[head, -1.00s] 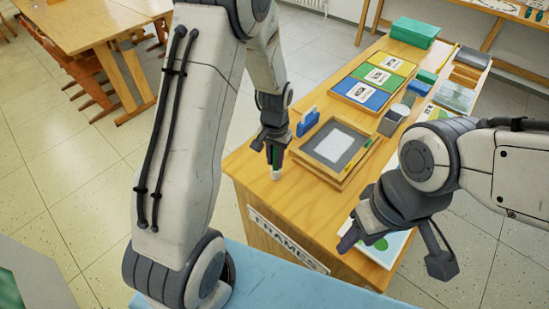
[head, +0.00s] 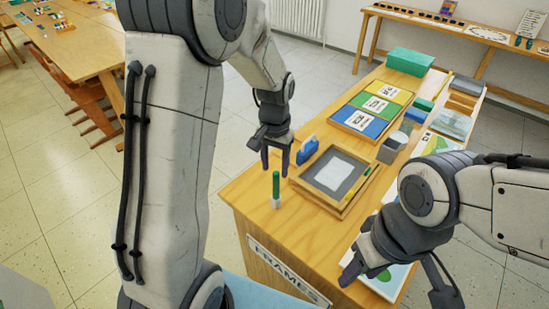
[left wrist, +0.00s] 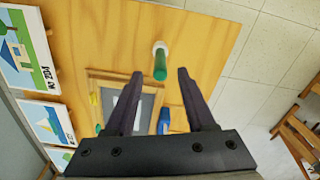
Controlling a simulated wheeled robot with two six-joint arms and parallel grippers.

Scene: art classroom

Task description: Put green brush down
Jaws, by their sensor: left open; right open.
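The green brush (head: 276,188) stands upright on the wooden table top (head: 248,190), near its left edge, with its white end down. It also shows in the left wrist view (left wrist: 160,66), beyond and between the fingertips. My left gripper (head: 276,168) is open and empty, above the brush and apart from it. In the left wrist view its two fingers (left wrist: 160,76) are spread wide. My right gripper (head: 352,262) is open at the front right of the table, over a picture card (head: 392,282); its fingers are partly hidden by the arm.
A framed grey board (head: 335,175) lies right of the brush. A blue holder (head: 307,150) stands behind it. Bare wood surrounds the brush.

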